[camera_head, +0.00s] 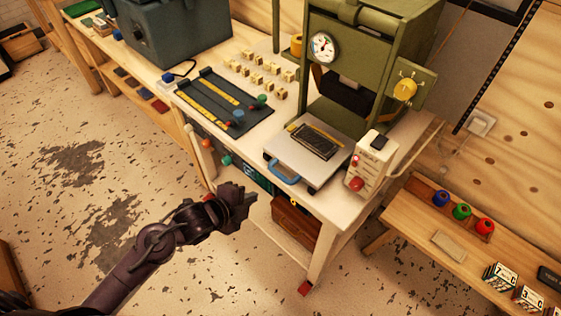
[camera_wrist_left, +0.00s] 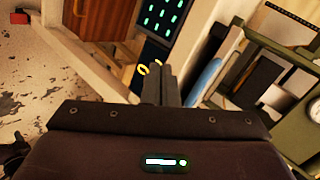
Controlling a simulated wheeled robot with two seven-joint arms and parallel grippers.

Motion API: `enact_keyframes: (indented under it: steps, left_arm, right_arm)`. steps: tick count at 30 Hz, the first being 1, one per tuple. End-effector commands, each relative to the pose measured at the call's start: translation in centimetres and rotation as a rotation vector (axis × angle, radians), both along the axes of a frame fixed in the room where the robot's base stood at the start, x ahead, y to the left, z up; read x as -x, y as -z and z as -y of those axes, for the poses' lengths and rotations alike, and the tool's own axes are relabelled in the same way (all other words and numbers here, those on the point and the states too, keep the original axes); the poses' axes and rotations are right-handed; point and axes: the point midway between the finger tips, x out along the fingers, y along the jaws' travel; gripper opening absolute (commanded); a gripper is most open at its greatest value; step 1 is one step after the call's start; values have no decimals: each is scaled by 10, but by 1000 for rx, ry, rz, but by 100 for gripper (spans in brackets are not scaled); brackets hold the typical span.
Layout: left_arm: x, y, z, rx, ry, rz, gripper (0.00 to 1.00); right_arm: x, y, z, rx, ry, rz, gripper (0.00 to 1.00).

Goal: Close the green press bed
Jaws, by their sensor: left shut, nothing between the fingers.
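The green press (camera_head: 342,100) stands on the white workbench at the upper right, with a round gauge on its left and a yellow knob on its right. Its bed (camera_head: 283,148) is a pale plate pulled out toward me, carrying a dark type block (camera_head: 315,142). A blue handle (camera_head: 284,173) is on the bed's front edge. My left gripper (camera_head: 251,199) is shut and empty, in front of the bench, below and left of the handle. In the left wrist view its closed fingers (camera_wrist_left: 163,84) point toward the bench front. My right gripper is out of view.
A white control box (camera_head: 368,168) with a red button stands right of the bed. A black tray with yellow strips (camera_head: 222,100) and small wooden blocks (camera_head: 262,72) lie to the left. A lower bench (camera_head: 425,226) holds colored spools at right. The floor at left is open.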

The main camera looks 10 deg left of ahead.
Motion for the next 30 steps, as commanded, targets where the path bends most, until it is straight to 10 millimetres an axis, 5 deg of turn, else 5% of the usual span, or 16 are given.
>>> enact_keyframes:
  steps: [1,3,8,30]
  left_arm:
    - [3,-31,12,-33,68,58,0]
    - [9,-60,25,-73,144,122,0]
    - [18,-91,40,-119,228,196,0]
    - [-50,-46,90,-122,233,204,0]
  right_arm:
    - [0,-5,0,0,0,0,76]
    - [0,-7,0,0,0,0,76]
    - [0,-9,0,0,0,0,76]
    - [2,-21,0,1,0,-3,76]
